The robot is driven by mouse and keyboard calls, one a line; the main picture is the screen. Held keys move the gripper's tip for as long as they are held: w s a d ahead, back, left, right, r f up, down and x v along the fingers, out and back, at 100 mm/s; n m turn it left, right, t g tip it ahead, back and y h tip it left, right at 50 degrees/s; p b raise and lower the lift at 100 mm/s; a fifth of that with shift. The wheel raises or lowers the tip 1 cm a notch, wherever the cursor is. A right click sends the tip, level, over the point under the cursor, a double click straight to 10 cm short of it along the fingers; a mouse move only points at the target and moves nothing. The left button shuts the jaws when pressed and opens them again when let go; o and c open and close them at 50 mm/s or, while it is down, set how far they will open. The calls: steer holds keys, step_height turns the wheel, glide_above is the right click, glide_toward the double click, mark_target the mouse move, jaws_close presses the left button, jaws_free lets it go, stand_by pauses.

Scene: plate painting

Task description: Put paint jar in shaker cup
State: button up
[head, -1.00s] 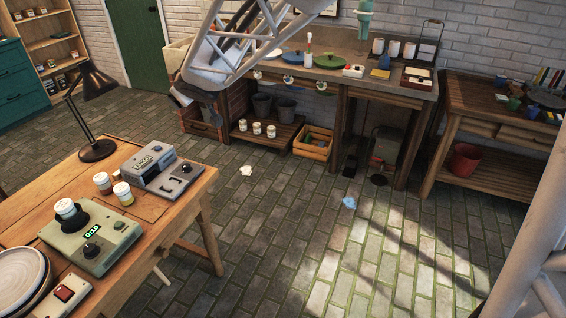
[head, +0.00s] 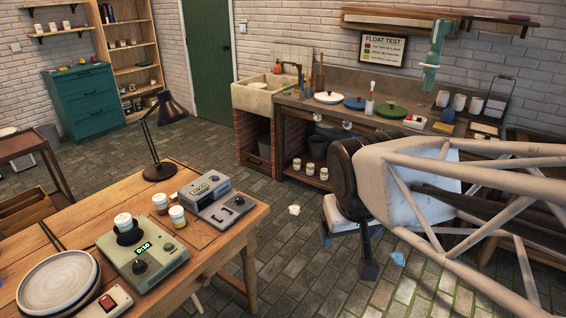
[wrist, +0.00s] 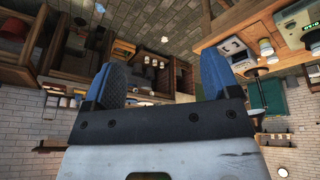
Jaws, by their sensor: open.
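A white-lidded paint jar (head: 123,221) sits upright in the black shaker cup (head: 129,237) on top of the green-grey shaker (head: 147,258), at the left on the wooden table. How deep it sits is hard to tell. Two more paint jars, one with a brownish band (head: 160,203) and one yellowish (head: 177,216), stand beside the shaker. The shaker also shows at the top right of the wrist view (wrist: 301,22). My gripper (wrist: 160,64) is open, with nothing between its blue-grey fingers. It is over the floor, away from the table, at the right of the head view.
A grey machine (head: 218,199), a black lamp (head: 160,172), grey plates (head: 58,283) and a red-switch box (head: 106,302) are on the table. Several jars stand on the low shelf under the back workbench (head: 311,172). Open floor (head: 300,275) lies between table and workbench.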

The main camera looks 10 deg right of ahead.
steer(key=shift+g+y, duration=0.5)
steer(key=s, duration=0.3)
steer(key=s+f, duration=0.1)
steer(key=s, duration=0.1)
steer(key=shift+a+f, duration=0.1)
steer(key=shift+a, duration=0.2)
stand_by(1.2)
